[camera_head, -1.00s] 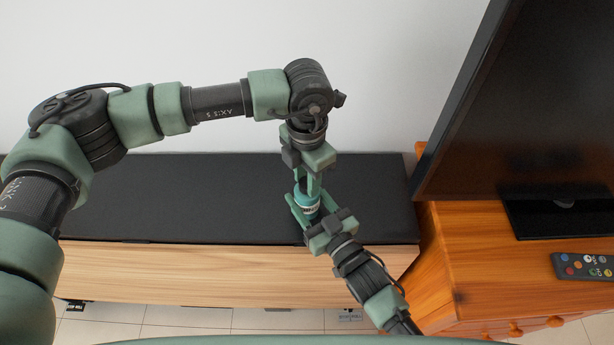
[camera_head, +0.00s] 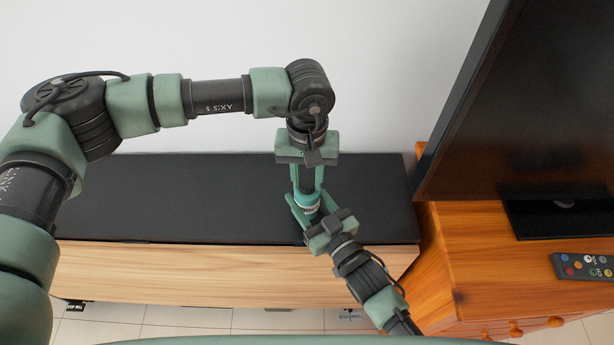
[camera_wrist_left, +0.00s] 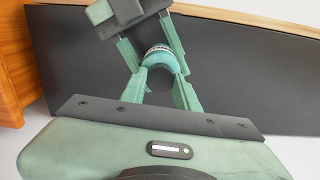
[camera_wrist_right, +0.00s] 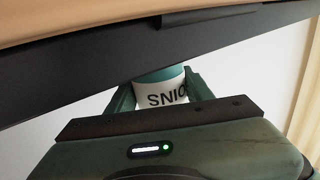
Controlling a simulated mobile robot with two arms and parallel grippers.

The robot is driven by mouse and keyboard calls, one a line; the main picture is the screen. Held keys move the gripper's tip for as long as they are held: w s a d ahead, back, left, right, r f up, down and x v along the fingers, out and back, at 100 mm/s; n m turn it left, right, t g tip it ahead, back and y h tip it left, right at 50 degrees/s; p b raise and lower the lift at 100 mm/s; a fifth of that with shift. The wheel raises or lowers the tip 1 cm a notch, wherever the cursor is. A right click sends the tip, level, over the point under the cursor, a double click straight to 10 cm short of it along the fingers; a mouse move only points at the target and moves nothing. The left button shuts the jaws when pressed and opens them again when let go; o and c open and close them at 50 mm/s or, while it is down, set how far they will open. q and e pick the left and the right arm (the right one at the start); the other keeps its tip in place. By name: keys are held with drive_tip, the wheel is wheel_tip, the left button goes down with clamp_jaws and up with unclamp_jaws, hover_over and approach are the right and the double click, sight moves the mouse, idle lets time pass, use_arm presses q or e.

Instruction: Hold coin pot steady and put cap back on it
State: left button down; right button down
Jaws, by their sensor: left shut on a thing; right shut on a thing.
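The coin pot (camera_head: 309,208) is a small teal pot with a white lettered band, upright on the black top of a low cabinet. My right gripper (camera_head: 304,212) reaches in from the front right and is shut around its side; the band shows between its fingers in the right wrist view (camera_wrist_right: 165,95). My left gripper (camera_head: 307,190) points down from above, shut on the teal cap (camera_wrist_left: 160,60) at the pot's top. The cap is in line with the pot. Fingers partly hide it, and I cannot tell how firmly it is seated.
The black cabinet top (camera_head: 180,200) is bare to the left, with a pale wall (camera_head: 200,40) behind. To the right stands a wooden cabinet (camera_head: 470,250) with a television (camera_head: 530,110) and a remote control (camera_head: 585,266).

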use_arm(q)
drive_tip(key=m, duration=0.4)
drive_tip(key=shift+m, duration=0.3)
drive_tip(key=m, duration=0.6)
drive_tip(key=c, duration=1.1)
unclamp_jaws()
drive_tip(key=shift+o, duration=0.2)
drive_tip(key=shift+r, duration=2.25)
drive_tip(key=shift+c, duration=0.3)
